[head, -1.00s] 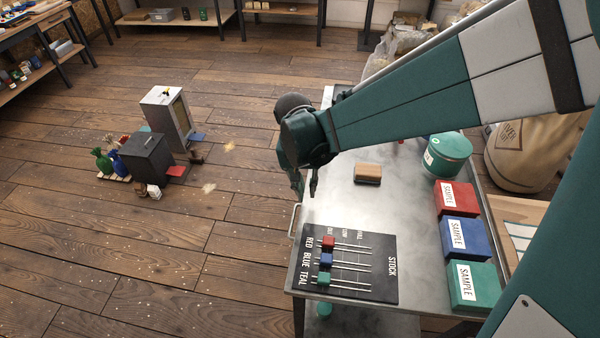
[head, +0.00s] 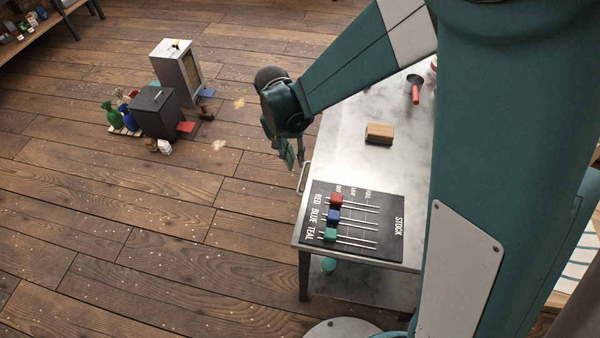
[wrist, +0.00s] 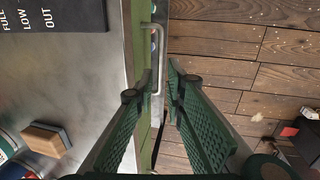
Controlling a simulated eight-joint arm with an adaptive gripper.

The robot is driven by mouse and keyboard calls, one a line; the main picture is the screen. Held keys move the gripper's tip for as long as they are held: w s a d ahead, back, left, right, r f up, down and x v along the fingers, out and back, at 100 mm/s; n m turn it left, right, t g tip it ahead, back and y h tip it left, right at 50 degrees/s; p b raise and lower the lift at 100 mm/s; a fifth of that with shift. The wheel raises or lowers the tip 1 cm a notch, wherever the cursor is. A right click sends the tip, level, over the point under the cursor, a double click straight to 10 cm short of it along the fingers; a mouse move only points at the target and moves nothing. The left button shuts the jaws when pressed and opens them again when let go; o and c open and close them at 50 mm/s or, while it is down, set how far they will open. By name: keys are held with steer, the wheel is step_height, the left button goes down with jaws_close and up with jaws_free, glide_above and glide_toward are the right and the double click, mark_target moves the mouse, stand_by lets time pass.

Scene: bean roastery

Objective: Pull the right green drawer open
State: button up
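A green strip (wrist: 139,45) runs along the table's edge in the wrist view, with a pale metal handle (wrist: 161,60) standing out from that side. I take this to be the green drawer; its front is seen almost edge-on, so I cannot tell whether it is slightly open. The handle also shows at the table's left edge in the head view (head: 304,177). My gripper (head: 295,164) hangs beside this edge, pointing down. In the wrist view my gripper (wrist: 161,80) has its fingers apart, with the handle's near end between or just beyond the tips. Contact is unclear.
The metal table (head: 340,160) carries a black STOCK board (head: 385,225) with red, blue and teal sliders, and a wooden block (head: 380,133). A grey box (head: 157,113) and other items stand on the floor at left. The floor beside the table edge is clear.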

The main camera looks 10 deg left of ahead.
mark_target(301, 177)
steer(key=shift+f, duration=0.15)
steer(key=shift+d+f+b, duration=0.25)
steer(key=shift+f, duration=1)
steer(key=shift+d+f+b, duration=0.25)
steer(key=shift+f+b, duration=0.05)
steer(key=shift+f, duration=0.9)
steer(key=shift+d+f+b, duration=0.25)
steer(key=shift+f, duration=1)
jaws_close()
steer(key=shift+a, duration=0.15)
steer(key=a, duration=3.2)
steer(key=shift+a+b, duration=0.35)
steer(key=shift+b, duration=0.1)
